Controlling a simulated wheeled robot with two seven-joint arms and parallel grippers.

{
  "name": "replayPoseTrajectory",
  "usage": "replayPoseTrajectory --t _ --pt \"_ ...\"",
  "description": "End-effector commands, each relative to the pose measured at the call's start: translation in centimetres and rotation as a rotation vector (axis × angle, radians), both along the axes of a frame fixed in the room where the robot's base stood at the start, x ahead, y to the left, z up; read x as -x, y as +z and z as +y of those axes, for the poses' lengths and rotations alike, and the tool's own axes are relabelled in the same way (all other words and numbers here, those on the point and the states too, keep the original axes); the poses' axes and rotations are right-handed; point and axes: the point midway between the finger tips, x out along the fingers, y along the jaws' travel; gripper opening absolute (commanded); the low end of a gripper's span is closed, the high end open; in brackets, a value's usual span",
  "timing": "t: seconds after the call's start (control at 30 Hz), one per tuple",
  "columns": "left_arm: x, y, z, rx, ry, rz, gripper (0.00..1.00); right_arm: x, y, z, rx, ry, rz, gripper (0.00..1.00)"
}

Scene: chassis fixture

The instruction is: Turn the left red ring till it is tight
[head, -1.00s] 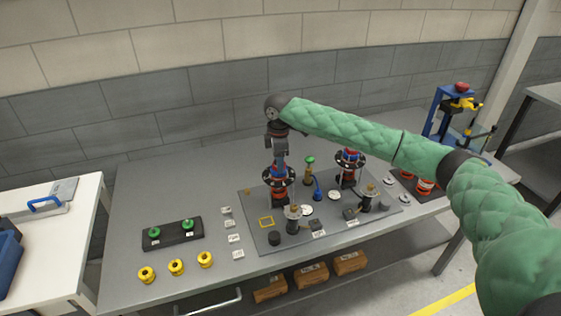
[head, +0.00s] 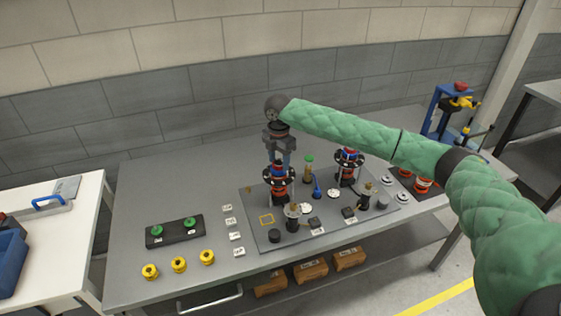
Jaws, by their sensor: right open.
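The left red ring (head: 279,172) is at the top of the left upright assembly, near a black disc with holes, with blue showing by it. My right gripper (head: 278,158) comes down from above and is right over this assembly, its fingers pointing down. It is open, with the fingers around or just above the top of the assembly; I cannot tell whether they touch the ring. A similar assembly with a red ring (head: 348,155) stands to the right. My left gripper is out of view.
The grey plate (head: 252,205) also carries a blue upright piece (head: 317,187), a green-topped post (head: 309,168) and several small parts. A black block with green knobs (head: 174,231) and yellow spools (head: 179,265) lie to the left. The table's back left is clear.

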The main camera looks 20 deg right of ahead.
Motion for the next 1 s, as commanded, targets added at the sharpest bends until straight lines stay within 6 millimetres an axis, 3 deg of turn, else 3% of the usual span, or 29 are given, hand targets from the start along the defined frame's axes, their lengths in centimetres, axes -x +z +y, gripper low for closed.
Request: replayPoseTrajectory --t 1.0 --pt "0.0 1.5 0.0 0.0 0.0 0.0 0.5 0.0 0.0 0.0 0.0 0.621 0.0 0.5"
